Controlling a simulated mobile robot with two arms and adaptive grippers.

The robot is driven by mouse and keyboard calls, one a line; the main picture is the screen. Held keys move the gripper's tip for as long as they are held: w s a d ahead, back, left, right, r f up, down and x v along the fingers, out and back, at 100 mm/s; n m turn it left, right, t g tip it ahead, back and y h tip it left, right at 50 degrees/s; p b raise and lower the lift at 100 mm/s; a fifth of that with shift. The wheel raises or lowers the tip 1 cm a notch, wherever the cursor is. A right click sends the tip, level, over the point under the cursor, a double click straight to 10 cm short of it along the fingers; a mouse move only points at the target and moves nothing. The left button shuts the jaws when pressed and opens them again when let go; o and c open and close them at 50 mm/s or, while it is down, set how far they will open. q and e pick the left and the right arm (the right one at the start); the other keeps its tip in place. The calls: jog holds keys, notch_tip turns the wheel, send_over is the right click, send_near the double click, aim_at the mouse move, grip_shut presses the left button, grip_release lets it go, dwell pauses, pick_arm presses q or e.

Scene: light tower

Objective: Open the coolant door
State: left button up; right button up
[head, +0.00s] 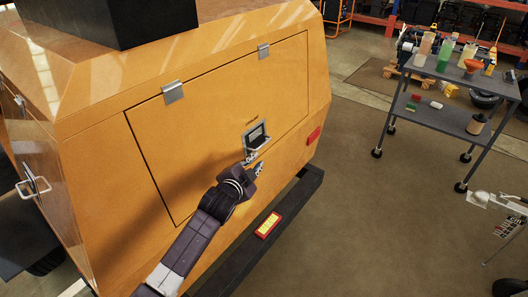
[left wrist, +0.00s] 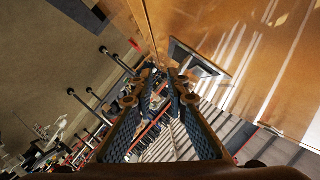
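The coolant door (head: 190,140) is a large orange panel on the light tower's side, with two metal hinges on its upper edge. It looks closed, flush with the body. Its latch (head: 256,136), a metal frame with a dark recess, sits at the lower right part of the door and also shows in the left wrist view (left wrist: 198,58). My left gripper (head: 257,167) is just below the latch. In the left wrist view, its two fingers (left wrist: 163,72) stand apart with nothing between them, and the latch lies to their right. I cannot tell whether a fingertip touches it. My right gripper is not in view.
A dark bumper bar (head: 290,205) with a yellow and red label (head: 268,225) runs below the door. A red lamp (head: 314,135) is on the body to the right. A grey wheeled cart (head: 455,122) with bottles stands at the right. The floor between is clear.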

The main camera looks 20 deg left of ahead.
aim_at(264, 143)
pick_arm(q)
jog(key=shift+t, duration=0.4)
jog(key=w, duration=0.2)
jog(key=w+r, duration=0.1)
jog(key=w, duration=0.4)
jog(key=shift+r, duration=0.15)
jog(key=shift+x, duration=0.9)
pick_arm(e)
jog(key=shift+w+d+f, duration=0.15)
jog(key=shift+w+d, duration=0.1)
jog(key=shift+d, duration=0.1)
pick_arm(q)
jog(key=shift+d, duration=0.1)
jog(key=shift+c, duration=0.2)
grip_shut()
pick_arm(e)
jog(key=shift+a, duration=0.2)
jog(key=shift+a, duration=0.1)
